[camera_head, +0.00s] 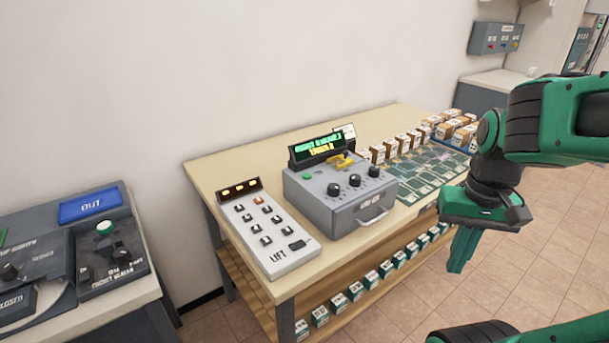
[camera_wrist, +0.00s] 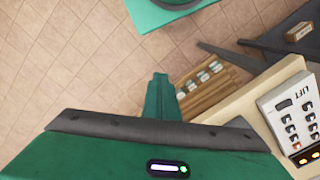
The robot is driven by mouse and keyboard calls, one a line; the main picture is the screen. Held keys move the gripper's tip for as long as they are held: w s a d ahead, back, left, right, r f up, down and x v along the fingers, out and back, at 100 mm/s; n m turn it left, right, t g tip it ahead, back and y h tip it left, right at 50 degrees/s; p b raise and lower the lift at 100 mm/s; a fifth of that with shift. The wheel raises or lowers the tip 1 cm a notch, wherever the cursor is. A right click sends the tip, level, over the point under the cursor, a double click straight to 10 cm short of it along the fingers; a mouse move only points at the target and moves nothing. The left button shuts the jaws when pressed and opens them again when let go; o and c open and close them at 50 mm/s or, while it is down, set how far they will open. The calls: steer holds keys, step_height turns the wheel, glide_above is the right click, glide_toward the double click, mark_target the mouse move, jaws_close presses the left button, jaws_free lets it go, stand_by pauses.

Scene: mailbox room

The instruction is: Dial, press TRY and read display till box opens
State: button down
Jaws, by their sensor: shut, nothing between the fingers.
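The grey lock box (camera_head: 340,195) stands on the table with three black dials (camera_head: 354,181) on its sloped top. A green button (camera_head: 307,176) sits at the top left of the box, and a yellow lever-like part (camera_head: 341,160) near the back. A dark display (camera_head: 318,148) behind it shows green and yellow text, too small to read surely. A handle (camera_head: 372,216) is on the closed-looking front. My gripper (camera_head: 462,262) is shut and empty, pointing down in front of the table, right of the box and apart from it. Its shut fingers show in the wrist view (camera_wrist: 160,95).
A LIFT keypad panel (camera_head: 268,233) with lit amber digits lies left of the box; it also shows in the wrist view (camera_wrist: 293,118). Another console (camera_head: 105,245) with a blue OUT sign stands left. Floor in front is clear.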

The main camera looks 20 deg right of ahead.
steer(key=w+d+r+n+t+h, duration=0.15)
steer(key=w+r, duration=0.25)
steer(key=w, duration=0.6)
step_height(320, 180, up, 8)
steer(key=n+t+h, duration=0.3)
steer(key=n+t, duration=0.4)
steer(key=n, duration=0.1)
glide_above(306, 177)
steer(key=shift+r, duration=0.2)
steer(key=shift+f, duration=0.15)
steer(key=shift+f, duration=4.3)
steer(key=shift+f+g, duration=0.15)
steer(key=shift+g, duration=0.1)
steer(key=shift+f, duration=0.2)
